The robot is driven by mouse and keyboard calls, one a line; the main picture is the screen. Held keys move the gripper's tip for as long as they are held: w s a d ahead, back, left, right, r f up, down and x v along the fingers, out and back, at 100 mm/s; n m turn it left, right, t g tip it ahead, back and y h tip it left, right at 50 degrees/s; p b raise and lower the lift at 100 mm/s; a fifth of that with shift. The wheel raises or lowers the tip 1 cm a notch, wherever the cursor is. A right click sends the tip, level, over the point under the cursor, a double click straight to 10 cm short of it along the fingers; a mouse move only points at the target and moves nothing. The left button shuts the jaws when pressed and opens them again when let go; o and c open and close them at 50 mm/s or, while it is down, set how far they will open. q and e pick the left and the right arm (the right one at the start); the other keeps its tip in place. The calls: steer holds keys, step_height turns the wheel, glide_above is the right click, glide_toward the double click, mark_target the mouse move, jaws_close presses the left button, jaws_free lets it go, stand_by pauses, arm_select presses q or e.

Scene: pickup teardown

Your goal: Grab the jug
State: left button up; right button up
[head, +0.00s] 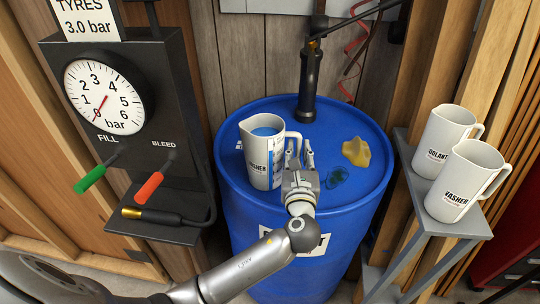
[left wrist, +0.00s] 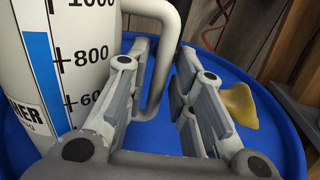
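A white jug (head: 262,165) marked "WASHER" stands upright on top of a blue drum (head: 230,135), with blue liquid inside. Its handle (head: 295,138) points right. My left gripper (head: 300,158) is at the handle side of the jug, with its fingers pointing away from me. In the left wrist view the jug (left wrist: 65,60) fills the left side, and its handle (left wrist: 160,75) shows between the two open fingers (left wrist: 162,85), nearer the left finger. The fingers do not appear closed on it. My right gripper is not in view.
A hand pump (head: 309,85) stands at the drum's back. A yellow cloth (head: 356,152) and a dark wet patch (head: 337,177) lie right of my gripper. Two more white jugs (head: 445,140) (head: 466,182) stand on a grey shelf (head: 425,216). A tyre gauge stand (head: 178,80) is at left.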

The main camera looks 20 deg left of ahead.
arm_select(q)
steer(key=shift+w+a, duration=0.3)
steer(key=shift+w, duration=0.35)
steer(key=shift+s, duration=0.1)
jaws_close()
steer(key=shift+r, duration=0.1)
